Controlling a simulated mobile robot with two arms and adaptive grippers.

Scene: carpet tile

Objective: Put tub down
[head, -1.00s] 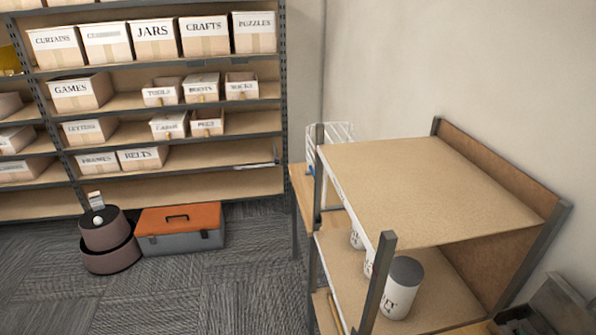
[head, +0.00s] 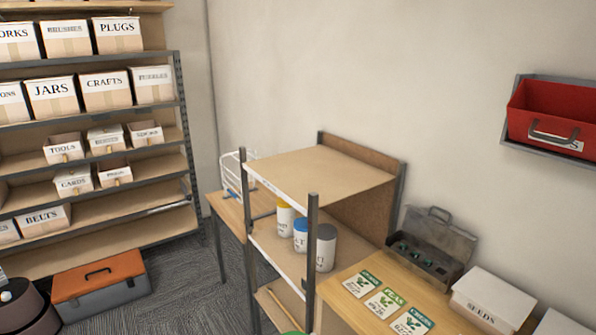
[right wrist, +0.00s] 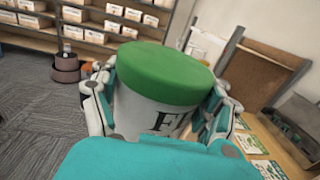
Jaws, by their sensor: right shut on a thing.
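A white tub with a green lid (right wrist: 158,75) fills the middle of the right wrist view, with part of a dark letter on its side. My right gripper (right wrist: 165,118) is shut around it, one finger on each side. A sliver of green (head: 291,333), likely the lid, shows at the bottom edge of the head view. A shelf rack (head: 313,225) stands in the middle of the head view. Its middle board holds white tubs with yellow (head: 284,216), blue (head: 300,236) and grey (head: 326,248) lids in a row. My left gripper is not in view.
The rack's top board (head: 315,175) is bare. A table at right holds seed packets (head: 386,300), an open dark case (head: 430,250) and a SEEDS box (head: 492,300). A red bin (head: 550,118) hangs on the wall. An orange-lidded toolbox (head: 100,285) sits on the carpet.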

